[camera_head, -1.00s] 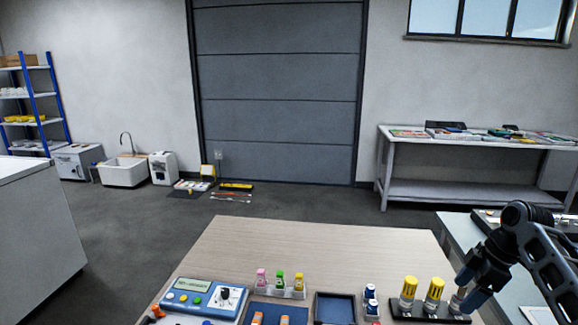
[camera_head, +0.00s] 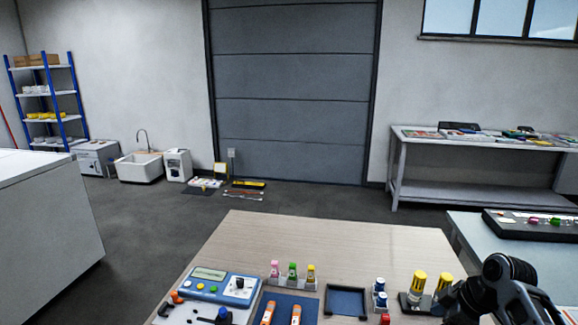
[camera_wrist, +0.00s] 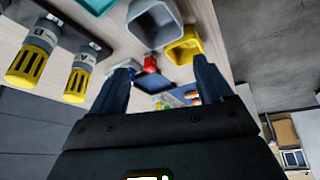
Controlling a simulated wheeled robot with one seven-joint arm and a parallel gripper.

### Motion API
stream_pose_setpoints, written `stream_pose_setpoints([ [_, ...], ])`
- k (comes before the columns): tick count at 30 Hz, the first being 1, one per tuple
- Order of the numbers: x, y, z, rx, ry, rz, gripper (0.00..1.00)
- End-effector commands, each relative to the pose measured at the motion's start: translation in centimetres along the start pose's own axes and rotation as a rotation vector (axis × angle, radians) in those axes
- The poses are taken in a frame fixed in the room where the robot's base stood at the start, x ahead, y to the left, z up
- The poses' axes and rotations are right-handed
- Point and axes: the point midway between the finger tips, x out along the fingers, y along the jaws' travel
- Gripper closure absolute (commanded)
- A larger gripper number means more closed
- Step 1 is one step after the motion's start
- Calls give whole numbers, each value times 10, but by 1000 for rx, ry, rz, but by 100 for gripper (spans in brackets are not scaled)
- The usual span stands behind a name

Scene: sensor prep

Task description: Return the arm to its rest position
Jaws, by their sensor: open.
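My arm and gripper (camera_head: 452,302) are at the lower right of the head view, beside the right edge of the wooden table (camera_head: 330,242). In the wrist view my gripper (camera_wrist: 162,78) has its two dark fingers apart with nothing held between them. Two yellow-capped grey cylinders stand in a dark holder close to the gripper, the left one (camera_head: 418,284) and the right one (camera_head: 444,284). They also show at the upper left of the wrist view, as one cylinder (camera_wrist: 34,55) and another (camera_wrist: 82,74). My arm hides part of the holder.
A blue meter (camera_head: 220,287), small colour-capped bottles (camera_head: 292,272), a dark blue tray (camera_head: 346,300) and white-and-blue bottles (camera_head: 380,290) occupy the table's front. Its back half is clear. A side bench (camera_head: 470,235) with a dark tray (camera_head: 530,225) stands at the right.

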Motion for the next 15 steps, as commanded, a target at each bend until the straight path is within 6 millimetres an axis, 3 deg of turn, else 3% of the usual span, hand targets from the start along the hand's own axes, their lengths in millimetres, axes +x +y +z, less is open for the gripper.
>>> stream_pose_setpoints([
  [7,61,-78,-24,126,111,86,20],
  [15,94,-171,-32,306,232,200,20],
])
